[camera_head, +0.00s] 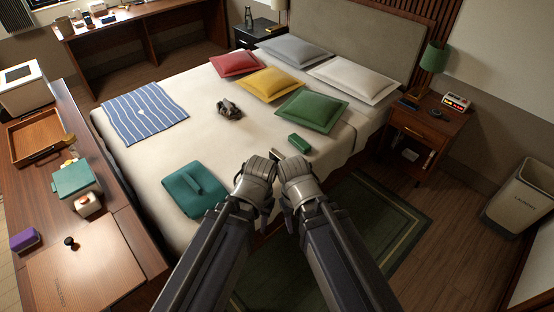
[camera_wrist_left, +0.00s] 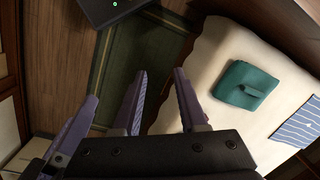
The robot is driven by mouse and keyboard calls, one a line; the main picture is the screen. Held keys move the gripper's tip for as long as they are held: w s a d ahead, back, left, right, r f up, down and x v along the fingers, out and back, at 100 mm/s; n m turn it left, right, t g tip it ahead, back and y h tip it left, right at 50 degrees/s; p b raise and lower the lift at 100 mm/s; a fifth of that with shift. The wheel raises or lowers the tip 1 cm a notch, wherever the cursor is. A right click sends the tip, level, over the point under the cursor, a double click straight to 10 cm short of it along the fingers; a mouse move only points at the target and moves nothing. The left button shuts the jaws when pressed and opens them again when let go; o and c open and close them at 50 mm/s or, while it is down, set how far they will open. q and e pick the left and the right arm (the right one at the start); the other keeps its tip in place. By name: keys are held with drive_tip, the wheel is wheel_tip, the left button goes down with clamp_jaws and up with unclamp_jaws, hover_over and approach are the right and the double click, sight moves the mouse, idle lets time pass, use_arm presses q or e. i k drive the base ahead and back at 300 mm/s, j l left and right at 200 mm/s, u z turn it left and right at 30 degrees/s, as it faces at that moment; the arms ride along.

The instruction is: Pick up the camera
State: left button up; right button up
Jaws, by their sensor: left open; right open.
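A small dark lumpy object (camera_head: 229,108) lies on the middle of the bed; it may be the camera, but it is too small to be sure. My left gripper (camera_head: 259,168) and my right gripper (camera_head: 291,167) are side by side at the near edge of the bed, well short of the dark object. Both are open, and I see nothing held. In the left wrist view, my left gripper (camera_wrist_left: 160,85) has its fingers spread over the rug and bed edge. The dark object does not show in that view.
The bed (camera_head: 150,155) also bears a teal folded item (camera_head: 195,190), a striped cloth (camera_head: 144,112), a green box (camera_head: 299,143) and several pillows. A wooden counter (camera_head: 110,255) runs along the left. A nightstand (camera_head: 428,125) and a bin (camera_head: 520,195) stand at the right.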

sight(275, 155)
drive_tip(key=i+l+z, duration=0.15)
drive_tip(key=i+l, duration=0.15)
drive_tip(key=i, duration=0.2)
drive_tip(key=i+l+z, duration=0.2)
drive_tip(key=i, duration=0.3)
